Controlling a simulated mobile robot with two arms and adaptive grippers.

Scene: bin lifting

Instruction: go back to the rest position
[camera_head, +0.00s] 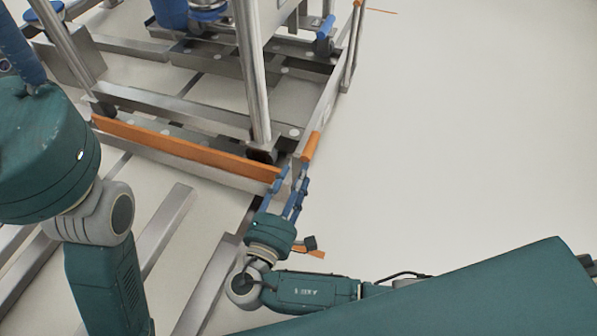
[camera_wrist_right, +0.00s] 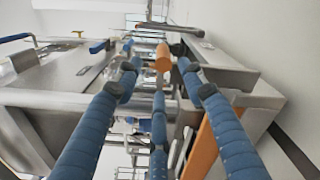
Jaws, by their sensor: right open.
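My right gripper (camera_head: 292,178) has blue fingers spread open, at the near right corner of a metal frame. In the right wrist view my right gripper (camera_wrist_right: 158,72) shows its blue fingers apart, with an orange cylinder end (camera_wrist_right: 162,57) beyond them. That orange end (camera_head: 311,145) sits just past the fingertips in the head view; I cannot tell whether they touch it. My left gripper (camera_head: 20,52) is at the left edge, with only part of its blue fingers in view; their opening is hidden.
The steel frame (camera_head: 180,107) has upright posts, and an orange strip (camera_head: 185,148) runs along its near side. Blue objects (camera_head: 172,12) stand at the top. Metal rails (camera_head: 165,228) lie at lower left. The pale floor (camera_head: 460,140) on the right is clear.

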